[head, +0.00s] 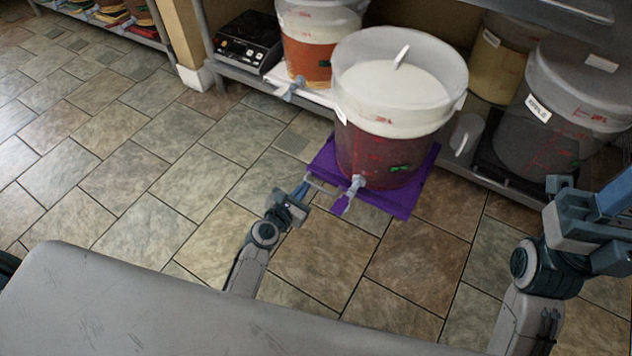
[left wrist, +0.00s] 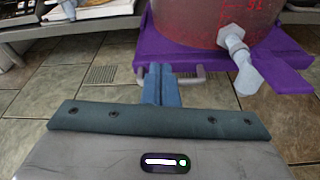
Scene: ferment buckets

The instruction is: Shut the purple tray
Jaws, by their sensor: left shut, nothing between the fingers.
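The purple tray (head: 405,195) is pulled out from the lower shelf over the tiled floor. A large translucent bucket (head: 385,150) of red liquid with pale foam stands on it. The tray front has a grey bar handle (head: 318,187), which also shows in the left wrist view (left wrist: 196,78). My left gripper (head: 301,188) is at the left part of this handle. Its blue fingers (left wrist: 160,82) are shut together, with nothing held; they overlap the handle, and I cannot tell whether they touch. My right gripper (head: 614,200) is at the right edge, away from the tray, partly cut off.
A spigot (head: 355,185) with a purple lever juts from the bucket front, right of my left gripper. Other buckets (head: 310,45) (head: 565,110) stand on the shelf behind, beside a black scale (head: 250,40). The tiled floor at left is clear.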

